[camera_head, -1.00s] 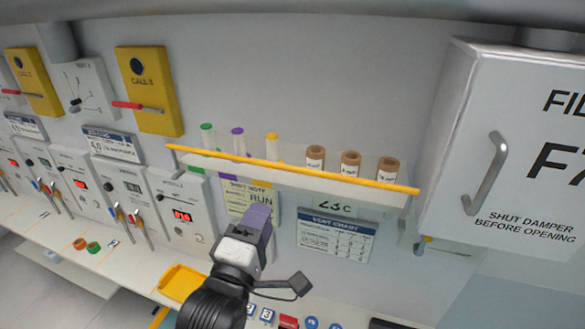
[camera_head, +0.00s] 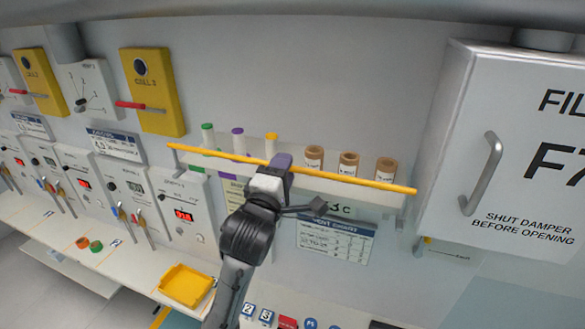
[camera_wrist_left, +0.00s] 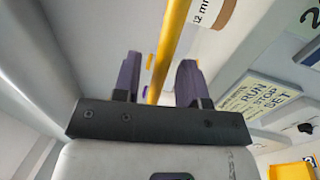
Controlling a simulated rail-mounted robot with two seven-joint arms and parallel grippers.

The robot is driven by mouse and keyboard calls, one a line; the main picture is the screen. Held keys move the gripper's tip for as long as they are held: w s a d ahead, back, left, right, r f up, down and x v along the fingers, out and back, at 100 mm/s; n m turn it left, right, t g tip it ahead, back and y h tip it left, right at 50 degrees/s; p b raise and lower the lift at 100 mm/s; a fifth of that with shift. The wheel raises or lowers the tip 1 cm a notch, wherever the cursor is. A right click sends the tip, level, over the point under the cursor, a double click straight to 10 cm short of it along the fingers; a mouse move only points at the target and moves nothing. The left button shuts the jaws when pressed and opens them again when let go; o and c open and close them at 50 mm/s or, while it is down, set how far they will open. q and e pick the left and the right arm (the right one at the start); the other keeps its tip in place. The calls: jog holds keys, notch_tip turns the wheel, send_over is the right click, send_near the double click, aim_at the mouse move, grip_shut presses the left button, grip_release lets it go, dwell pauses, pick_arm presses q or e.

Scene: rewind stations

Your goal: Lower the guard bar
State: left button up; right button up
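The guard bar (camera_head: 340,178) is a long thin yellow-orange bar. It runs across the front of the wall shelf (camera_head: 225,146) in the head view, at about the height of the shelf's goods. My left gripper (camera_head: 281,160) is at the middle of the bar, its purple fingers pointing up. In the left wrist view the two fingers (camera_wrist_left: 159,80) stand apart, and the bar (camera_wrist_left: 170,45) shows in the gap between them. I cannot tell whether the fingers reach around the bar. My right gripper is not in view.
Capped tubes (camera_head: 238,141) and brown spools (camera_head: 349,164) stand on the shelf behind the bar. A large grey filter cabinet (camera_head: 510,130) is at the right. A yellow tray (camera_head: 186,286) lies on the counter below.

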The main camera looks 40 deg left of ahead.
pick_arm(q)
jog(key=shift+w+a+r, duration=0.1)
jog(key=shift+w+a, duration=0.05)
jog(key=shift+w, duration=0.3)
jog(key=shift+c, duration=0.2)
grip_shut()
